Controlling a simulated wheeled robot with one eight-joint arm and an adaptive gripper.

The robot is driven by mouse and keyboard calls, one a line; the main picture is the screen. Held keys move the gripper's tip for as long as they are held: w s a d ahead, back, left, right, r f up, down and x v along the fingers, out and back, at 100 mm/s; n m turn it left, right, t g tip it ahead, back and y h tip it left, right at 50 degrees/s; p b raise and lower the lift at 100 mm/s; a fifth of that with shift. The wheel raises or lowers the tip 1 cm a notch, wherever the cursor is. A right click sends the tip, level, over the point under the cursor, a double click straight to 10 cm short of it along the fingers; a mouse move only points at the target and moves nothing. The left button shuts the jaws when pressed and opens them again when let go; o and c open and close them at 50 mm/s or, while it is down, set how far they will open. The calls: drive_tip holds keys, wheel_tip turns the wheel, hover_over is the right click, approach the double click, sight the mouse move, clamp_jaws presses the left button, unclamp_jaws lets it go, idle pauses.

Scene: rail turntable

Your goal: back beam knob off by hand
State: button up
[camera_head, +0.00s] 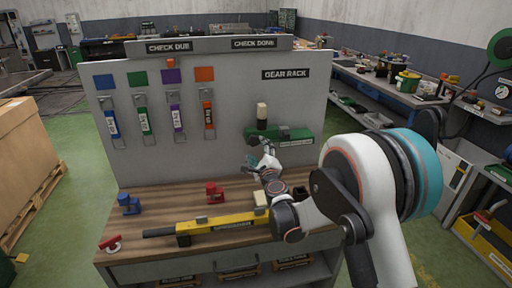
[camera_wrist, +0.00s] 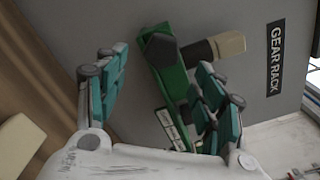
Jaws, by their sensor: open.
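A green beam-like tool (camera_head: 290,137) with a light label sits against the lower right of the grey rack panel. A dark stem with a cream end (camera_head: 262,111) stands up at its left part. I cannot tell whether that is the knob. In the wrist view the green body (camera_wrist: 177,84) has a black faceted piece (camera_wrist: 164,49) at one end, and the cream end (camera_wrist: 230,43) points to the right. My gripper (camera_head: 257,160) is just below the green tool's left end. In the wrist view my gripper (camera_wrist: 160,75) is open, its fingers spread on either side of the green body; contact is unclear.
A yellow tool (camera_head: 235,224) with a dark bar lies on the wooden bench (camera_head: 165,210). Blue (camera_head: 128,204) and red (camera_head: 214,192) pieces stand there; another red piece (camera_head: 111,244) is at the front left. Several coloured tags hang on the panel (camera_head: 232,90).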

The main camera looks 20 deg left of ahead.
sight(256, 143)
drive_tip(key=b+x, duration=0.1)
drive_tip(key=x, duration=0.4)
drive_tip(key=shift+w+a, duration=0.15)
drive_tip(key=shift+w, duration=0.2)
drive_tip(key=shift+c, duration=0.4)
drive_tip(key=c, duration=1.1)
